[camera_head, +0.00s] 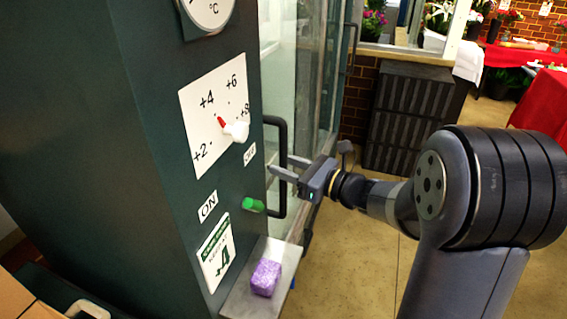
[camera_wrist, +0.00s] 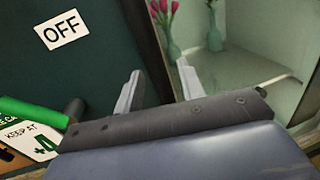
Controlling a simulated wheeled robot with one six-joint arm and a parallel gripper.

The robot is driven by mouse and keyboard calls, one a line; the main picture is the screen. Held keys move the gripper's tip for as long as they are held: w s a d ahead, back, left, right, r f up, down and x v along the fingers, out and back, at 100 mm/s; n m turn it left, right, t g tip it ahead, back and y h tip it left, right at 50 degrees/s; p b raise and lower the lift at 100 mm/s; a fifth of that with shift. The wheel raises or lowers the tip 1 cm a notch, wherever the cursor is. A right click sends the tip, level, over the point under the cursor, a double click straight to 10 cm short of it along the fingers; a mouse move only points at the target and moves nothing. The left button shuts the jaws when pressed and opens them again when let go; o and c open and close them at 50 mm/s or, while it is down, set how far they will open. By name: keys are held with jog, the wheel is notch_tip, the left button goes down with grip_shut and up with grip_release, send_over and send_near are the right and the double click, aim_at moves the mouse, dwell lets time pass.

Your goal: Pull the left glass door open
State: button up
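The left glass door (camera_head: 308,85) stands right of the dark green control panel, seen at a steep angle. I cannot tell whether it is fully closed. A dark, upright bar handle (camera_head: 283,137) is at its near edge. My gripper (camera_head: 279,164) is open, its two fingers pointing left at the handle's middle; the nearer finger overlaps the bar in the picture. I cannot tell whether the bar is between the fingers or touched. In the wrist view, my gripper (camera_wrist: 158,85) shows its fingers apart, with glass (camera_wrist: 245,55) and pink flowers behind the right one.
The panel carries a dial with a red-and-white knob (camera_head: 236,130), a green lever (camera_head: 254,205) near ON and OFF labels, and a gauge. A purple block (camera_head: 266,278) sits on a grey ledge (camera_head: 240,300) below. A dark slatted cabinet (camera_head: 410,118) stands behind; open floor lies between.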

jog(key=shift+w+a, duration=0.25)
jog(key=shift+a, duration=0.2)
grip_shut()
dwell(0.4)
